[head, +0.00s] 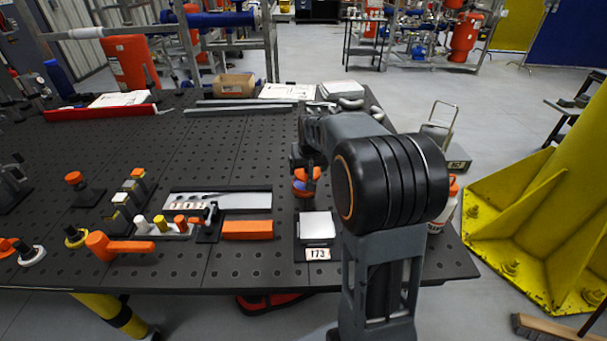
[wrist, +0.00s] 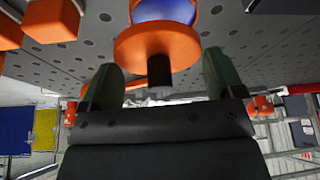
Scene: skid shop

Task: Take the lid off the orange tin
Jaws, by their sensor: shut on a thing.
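The orange tin (head: 301,188), with a blue patch on its side, stands on the black perforated bench, partly hidden behind my arm. In the wrist view its blue patch (wrist: 165,10) shows at the top edge. Its orange round lid (wrist: 140,45) has a dark knob and sits against the tin; I cannot tell whether there is a gap between them. My gripper (wrist: 163,85) is shut on the lid, with one green-grey finger on each side and the knob between them.
A small block on a plate labelled 173 (head: 317,227) stands in front of the tin. An orange block (head: 247,230), a silver plate (head: 235,200) and several orange-handled parts lie to the left. A bottle (head: 443,205) is right of my arm. The bench behind left is mostly clear.

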